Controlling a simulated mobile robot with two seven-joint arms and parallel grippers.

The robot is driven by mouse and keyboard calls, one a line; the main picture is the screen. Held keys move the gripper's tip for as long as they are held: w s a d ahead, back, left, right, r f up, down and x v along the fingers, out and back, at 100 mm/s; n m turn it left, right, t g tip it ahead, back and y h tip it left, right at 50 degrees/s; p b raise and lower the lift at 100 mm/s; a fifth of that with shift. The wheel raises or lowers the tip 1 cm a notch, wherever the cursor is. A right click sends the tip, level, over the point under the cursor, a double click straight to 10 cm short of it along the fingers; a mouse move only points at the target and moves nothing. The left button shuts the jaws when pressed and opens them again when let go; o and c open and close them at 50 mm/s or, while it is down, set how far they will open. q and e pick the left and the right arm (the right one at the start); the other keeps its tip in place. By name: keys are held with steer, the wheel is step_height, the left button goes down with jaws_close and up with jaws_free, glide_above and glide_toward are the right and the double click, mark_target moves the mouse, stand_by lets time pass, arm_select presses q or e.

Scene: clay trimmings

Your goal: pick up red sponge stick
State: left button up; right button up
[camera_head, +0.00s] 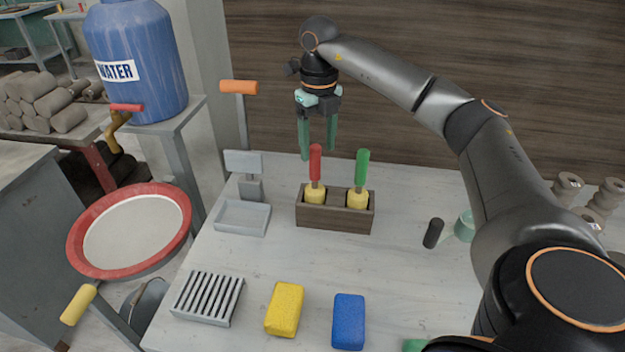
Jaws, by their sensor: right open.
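The red sponge stick (315,163) stands upright in the left part of a dark wooden box (335,217) on the table. It has a red handle and a yellow sponge head, whose lower part is hidden in the box. A similar stick with a green handle (361,168) stands in the right part of the box. My right gripper (318,156) is open and points down, with its green fingers around or just behind the top of the red handle; I cannot tell the depth. My left gripper is not in view.
A grey tray with an upright plate (242,218) is left of the box. A slatted rack (208,298), a yellow sponge (284,309) and a blue block (349,321) lie in front. A black cylinder (433,233) and a pale green cup (465,226) stand right. The middle of the table is clear.

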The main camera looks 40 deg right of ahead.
mark_target(315, 172)
steer(key=f, duration=0.4)
steer(key=f+p, duration=0.1)
steer(key=f, duration=0.3)
steer(key=shift+w+a, duration=0.1)
steer(key=shift+w, duration=0.1)
jaws_close()
steer(key=shift+r, duration=0.1)
